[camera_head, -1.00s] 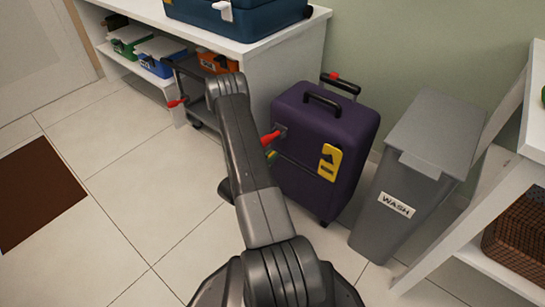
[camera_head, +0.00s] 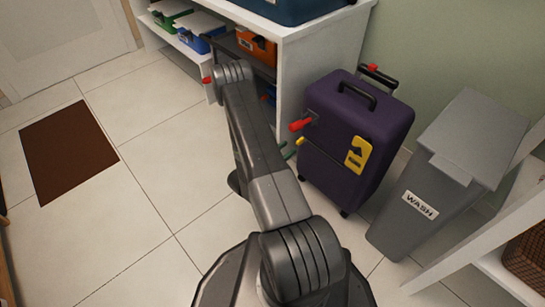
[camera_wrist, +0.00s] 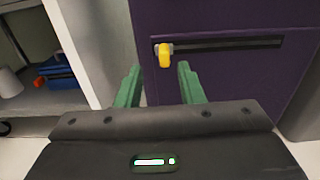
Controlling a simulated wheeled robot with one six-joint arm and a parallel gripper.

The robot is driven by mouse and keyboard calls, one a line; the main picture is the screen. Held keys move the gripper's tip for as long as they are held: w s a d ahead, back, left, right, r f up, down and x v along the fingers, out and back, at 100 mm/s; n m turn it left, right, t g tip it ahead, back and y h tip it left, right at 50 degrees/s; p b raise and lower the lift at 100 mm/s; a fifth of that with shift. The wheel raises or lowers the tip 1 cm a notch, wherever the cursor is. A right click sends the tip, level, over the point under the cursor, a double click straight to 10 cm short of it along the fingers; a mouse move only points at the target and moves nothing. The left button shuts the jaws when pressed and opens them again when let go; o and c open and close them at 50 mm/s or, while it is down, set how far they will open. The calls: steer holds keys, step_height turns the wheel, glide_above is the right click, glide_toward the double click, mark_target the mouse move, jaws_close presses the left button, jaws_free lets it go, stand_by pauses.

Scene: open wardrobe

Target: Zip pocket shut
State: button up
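The purple suitcase (camera_head: 365,125) stands upright on the floor in the head view. In the wrist view its face (camera_wrist: 225,20) fills the upper right, with a dark horizontal zip track (camera_wrist: 230,44). A yellow zip pull (camera_wrist: 165,56) hangs at the track's left end. My gripper (camera_wrist: 159,84) has two green fingers, apart and with nothing between them. The pull shows just beyond the fingertips, roughly between them; I cannot tell whether they touch it. In the head view the green fingertips (camera_head: 294,148) show beside the suitcase's left side, partly hidden by my arm.
A grey WASH bin (camera_head: 440,175) stands close on the right, and a white shelf unit (camera_head: 325,60) stands behind left. The floor at left is clear, with a brown mat (camera_head: 68,150).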

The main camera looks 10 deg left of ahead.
mark_target(299, 141)
steer(key=p+v, duration=0.1)
steer(key=v, duration=0.6)
steer(key=shift+w, duration=0.1)
stand_by(0.5)
steer(key=b+x, duration=0.3)
steer(key=x, duration=1)
steer(key=shift+w+d, duration=0.2)
steer(key=shift+d, duration=0.15)
